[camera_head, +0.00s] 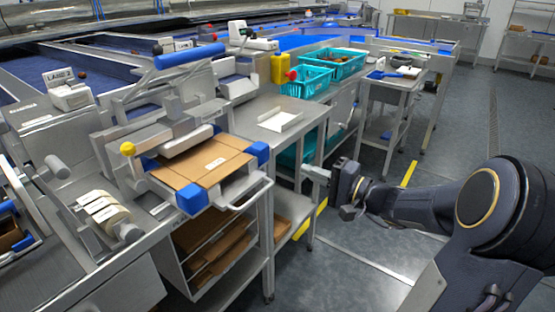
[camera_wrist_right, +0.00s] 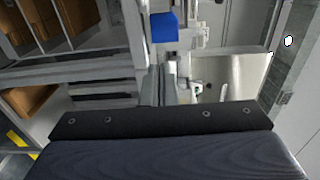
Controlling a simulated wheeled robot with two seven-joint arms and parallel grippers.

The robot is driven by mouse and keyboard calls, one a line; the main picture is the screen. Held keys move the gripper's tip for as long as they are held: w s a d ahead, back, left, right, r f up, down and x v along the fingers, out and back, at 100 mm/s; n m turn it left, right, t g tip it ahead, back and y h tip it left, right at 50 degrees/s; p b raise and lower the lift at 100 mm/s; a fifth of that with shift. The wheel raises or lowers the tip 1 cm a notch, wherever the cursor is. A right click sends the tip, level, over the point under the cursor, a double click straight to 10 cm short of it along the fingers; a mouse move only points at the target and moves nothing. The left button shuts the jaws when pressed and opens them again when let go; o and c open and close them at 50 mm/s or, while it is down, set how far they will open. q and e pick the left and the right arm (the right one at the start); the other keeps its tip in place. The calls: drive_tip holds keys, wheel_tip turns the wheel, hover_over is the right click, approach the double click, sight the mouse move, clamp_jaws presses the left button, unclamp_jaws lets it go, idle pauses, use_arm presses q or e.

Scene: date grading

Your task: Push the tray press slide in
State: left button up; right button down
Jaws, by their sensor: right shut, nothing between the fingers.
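The tray press (camera_head: 170,125) stands on the bench at left centre, with a blue bar handle on top and a yellow knob at its side. Its slide (camera_head: 236,190) sticks out toward the aisle, with a grey pull handle at its front. A flat brown cardboard piece (camera_head: 205,160) lies on it between blue corner blocks. One blue block (camera_wrist_right: 164,27) appears in the right wrist view. My right gripper (camera_head: 314,174) is shut and empty, to the right of the slide and apart from it. Its fingers (camera_wrist_right: 166,88) also show in the wrist view. My left gripper is not in view.
A rack with cardboard sheets (camera_head: 208,222) stands under the press. A steel side table (camera_head: 290,108) holds a white tray behind it. Teal crates (camera_head: 311,80) stand farther back. A label roll holder (camera_head: 104,210) is at left. The aisle floor (camera_head: 360,245) is open.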

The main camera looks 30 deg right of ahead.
drive_tip(key=x, duration=0.9)
drive_tip(key=shift+w, duration=0.35)
drive_tip(key=shift+a, duration=0.15)
drive_tip(key=b+x, duration=0.4)
drive_tip(key=x, duration=0.4)
drive_tip(key=shift+w+a+f, duration=0.1)
drive_tip(key=shift+f, duration=0.05)
drive_tip(key=shift+w+b, duration=0.2)
drive_tip(key=shift+b, duration=0.1)
drive_tip(key=shift+r, duration=0.4)
